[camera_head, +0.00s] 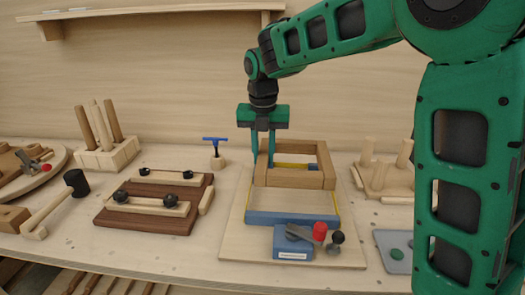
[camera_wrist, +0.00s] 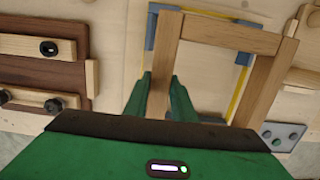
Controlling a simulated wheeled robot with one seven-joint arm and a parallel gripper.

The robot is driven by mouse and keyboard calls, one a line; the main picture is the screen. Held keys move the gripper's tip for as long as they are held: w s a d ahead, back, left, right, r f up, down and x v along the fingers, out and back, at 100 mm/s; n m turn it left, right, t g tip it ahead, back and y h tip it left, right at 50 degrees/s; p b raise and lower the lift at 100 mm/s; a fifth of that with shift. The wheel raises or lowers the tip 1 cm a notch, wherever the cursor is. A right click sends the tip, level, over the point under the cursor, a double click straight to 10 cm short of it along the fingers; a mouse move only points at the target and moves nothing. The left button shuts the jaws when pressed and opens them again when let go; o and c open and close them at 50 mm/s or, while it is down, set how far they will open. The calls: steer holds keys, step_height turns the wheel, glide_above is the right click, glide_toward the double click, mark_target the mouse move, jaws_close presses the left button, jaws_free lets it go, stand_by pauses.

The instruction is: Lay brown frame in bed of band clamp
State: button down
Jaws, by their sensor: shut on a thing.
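The brown frame (camera_head: 300,180) is a rectangular wooden frame. My gripper (camera_head: 263,163) is shut on its left rail, with the green fingers pointing down. The band clamp (camera_head: 290,219) has blue corner pieces, a yellow band and a blue block with a red knob at its front. The frame is over the back part of the clamp, and its front rail hides part of the bed. In the wrist view the frame (camera_wrist: 265,88) lies across the band and looks slightly turned against the blue corners. Whether it touches the bed I cannot tell.
Left of the clamp are a dark board with pale strips (camera_head: 155,205), a blue-handled tool (camera_head: 215,145) in a stand and a mallet (camera_head: 60,200). A pegged wooden piece (camera_head: 385,178) and a grey tray (camera_head: 398,250) stand to the right.

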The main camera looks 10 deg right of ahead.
mark_target(263, 193)
steer(key=shift+s+a+f, duration=0.1)
steer(key=shift+f, duration=4.85)
steer(key=c, duration=1.4)
jaws_free()
steer(key=shift+f, duration=0.1)
steer(key=shift+r, duration=5.05)
